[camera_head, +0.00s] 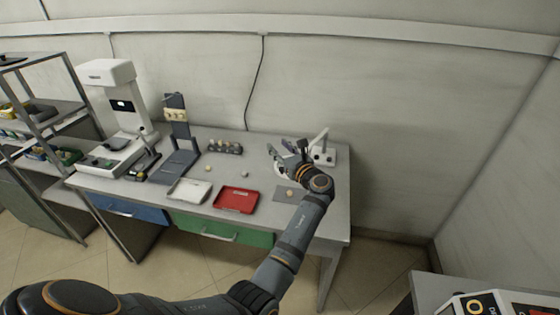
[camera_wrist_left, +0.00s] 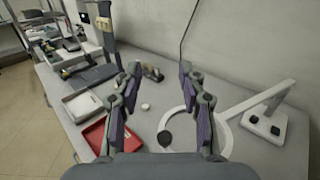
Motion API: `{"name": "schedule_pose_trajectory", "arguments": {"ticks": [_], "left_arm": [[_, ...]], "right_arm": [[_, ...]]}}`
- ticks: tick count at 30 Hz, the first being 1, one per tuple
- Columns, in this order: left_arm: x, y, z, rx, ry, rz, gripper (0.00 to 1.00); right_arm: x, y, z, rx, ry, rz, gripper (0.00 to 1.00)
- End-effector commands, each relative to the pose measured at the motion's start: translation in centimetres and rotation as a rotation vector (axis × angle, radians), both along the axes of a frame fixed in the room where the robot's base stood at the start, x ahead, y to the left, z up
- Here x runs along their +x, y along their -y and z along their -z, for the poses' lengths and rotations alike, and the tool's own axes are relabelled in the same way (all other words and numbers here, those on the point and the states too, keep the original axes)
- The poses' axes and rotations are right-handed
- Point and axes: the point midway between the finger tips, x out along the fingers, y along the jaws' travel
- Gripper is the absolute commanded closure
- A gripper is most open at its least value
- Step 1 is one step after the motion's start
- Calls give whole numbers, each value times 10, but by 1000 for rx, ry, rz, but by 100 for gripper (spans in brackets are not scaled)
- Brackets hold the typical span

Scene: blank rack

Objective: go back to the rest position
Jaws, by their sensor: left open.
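My left gripper (camera_head: 287,153) is over the right part of the grey table (camera_head: 338,203) at the wall, its arm reaching in from the lower left. In the left wrist view the left gripper (camera_wrist_left: 160,85) has its fingers spread wide with nothing between them. A white ring-shaped device (camera_wrist_left: 226,133) with a jointed arm and a square base lies under and to the right of the fingers. A small white round object (camera_wrist_left: 145,107) is on the table between the fingers in that view. My right gripper is in neither view.
A red tray (camera_head: 236,200) and a white tray (camera_head: 190,191) lie near the table's front edge. A dark stand (camera_head: 178,137), a rack of small items (camera_head: 225,147) and a tall white instrument (camera_head: 112,85) stand behind and left. A metal shelf (camera_head: 45,120) stands far left.

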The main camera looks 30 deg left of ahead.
Motion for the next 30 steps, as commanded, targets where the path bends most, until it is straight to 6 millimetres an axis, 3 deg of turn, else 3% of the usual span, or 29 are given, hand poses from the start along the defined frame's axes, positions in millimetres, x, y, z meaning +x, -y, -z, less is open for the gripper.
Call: {"name": "schedule_pose_trajectory", "arguments": {"ticks": [6, 20, 23, 26, 27, 30], "left_arm": [[0, 0, -14, 1, -1, 0, 59], [-4, -3, -7, -27, 13, -6, 59], [-28, -19, 24, -180, 101, -42, 59], [-77, -43, 79, -488, 290, -137, 59], [-103, -49, 103, -638, 390, -193, 59], [-163, -50, 151, -991, 617, -356, 59]], "right_arm": [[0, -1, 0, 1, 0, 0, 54], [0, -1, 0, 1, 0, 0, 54], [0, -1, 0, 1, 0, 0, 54], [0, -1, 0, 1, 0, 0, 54], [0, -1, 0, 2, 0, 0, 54], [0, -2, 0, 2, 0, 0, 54]]}}
